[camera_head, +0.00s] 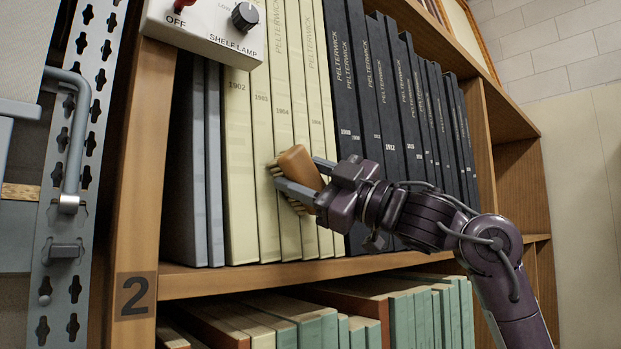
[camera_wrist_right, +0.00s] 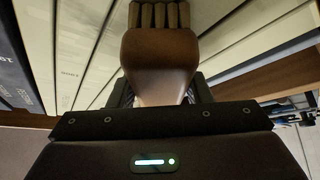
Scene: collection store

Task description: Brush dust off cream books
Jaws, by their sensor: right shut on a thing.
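A row of cream books (camera_head: 240,180) stands upright on the shelf, spines outward, with gold titles and year numbers such as 1902. My right gripper (camera_head: 303,180) is shut on a brush (camera_head: 300,167) with a brown wooden back and pale bristles. The bristles point left, at the lower spines of the cream books, and look to be at or very near them. In the right wrist view the brush (camera_wrist_right: 160,55) sits between the jaws, its bristle tufts toward the cream spines (camera_wrist_right: 75,45). Any dust is too faint to tell. My left gripper is not in view.
Dark blue books (camera_head: 355,110) stand right of the cream ones, and grey books (camera_head: 196,170) stand left. A shelf lamp box (camera_head: 210,30) with a red switch overhangs the top left. The shelf board (camera_head: 300,274) runs below, above green books (camera_head: 400,310). A wooden upright (camera_head: 137,230) marked 2 stands left.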

